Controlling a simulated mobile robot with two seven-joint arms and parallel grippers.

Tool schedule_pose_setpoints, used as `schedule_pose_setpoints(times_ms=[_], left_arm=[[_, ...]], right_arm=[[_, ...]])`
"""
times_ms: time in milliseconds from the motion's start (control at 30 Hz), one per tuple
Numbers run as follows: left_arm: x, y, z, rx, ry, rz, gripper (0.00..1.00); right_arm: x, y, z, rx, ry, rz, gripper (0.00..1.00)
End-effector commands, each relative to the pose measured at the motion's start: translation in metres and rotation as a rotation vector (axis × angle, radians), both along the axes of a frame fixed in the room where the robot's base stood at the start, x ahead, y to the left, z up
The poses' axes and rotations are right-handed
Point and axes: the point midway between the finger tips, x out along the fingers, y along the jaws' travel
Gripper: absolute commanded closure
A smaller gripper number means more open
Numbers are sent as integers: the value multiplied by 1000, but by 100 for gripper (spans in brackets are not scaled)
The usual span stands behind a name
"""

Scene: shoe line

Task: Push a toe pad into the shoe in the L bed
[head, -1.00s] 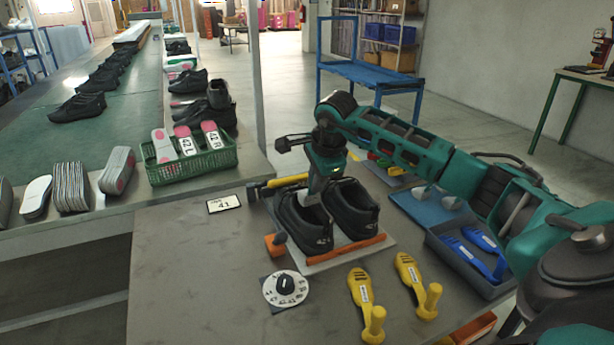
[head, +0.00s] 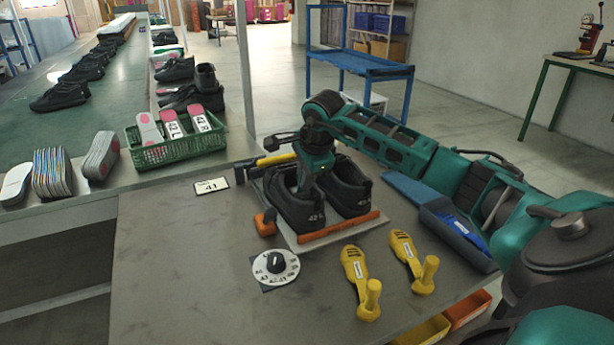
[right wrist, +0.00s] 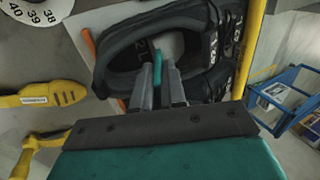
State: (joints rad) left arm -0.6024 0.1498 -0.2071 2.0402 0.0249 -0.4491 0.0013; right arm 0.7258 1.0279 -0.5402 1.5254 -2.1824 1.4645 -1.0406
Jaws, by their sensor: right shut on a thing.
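Two black shoes stand side by side on an orange-edged bed on the table, the L-side shoe (head: 297,211) on the left and the other shoe (head: 352,196) on the right. My right gripper (head: 307,188) points down into the collar of the left shoe. In the right wrist view its two grey fingers (right wrist: 160,85) are shut on a small teal piece (right wrist: 158,66), likely the toe pad, inside the shoe opening (right wrist: 132,62). The shoe hides the pad's far end, so I cannot tell how far in it sits. My left gripper is out of view.
A white dial (head: 275,266) and two yellow tools (head: 357,280) lie in front of the bed. A card reading 41 (head: 211,186) lies to the left. A blue tray (head: 455,232) is on the right, under my arm. A green crate (head: 178,152) holds insoles.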

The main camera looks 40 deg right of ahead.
Motion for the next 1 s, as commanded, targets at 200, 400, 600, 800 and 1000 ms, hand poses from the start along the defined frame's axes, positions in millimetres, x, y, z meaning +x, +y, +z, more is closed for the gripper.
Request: schedule_pose_setpoints(times_ms=[200,400,600,800,1000], left_arm=[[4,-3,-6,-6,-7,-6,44],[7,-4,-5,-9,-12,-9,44],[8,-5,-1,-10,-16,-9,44],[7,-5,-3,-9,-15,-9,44],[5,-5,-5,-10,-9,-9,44]], right_arm=[[11,-3,-14,1,-1,0,100],[20,-6,-21,1,-1,0,100],[34,-10,-21,1,-1,0,100],[46,-13,-23,1,0,0,100],[52,-16,-24,0,0,0,100]])
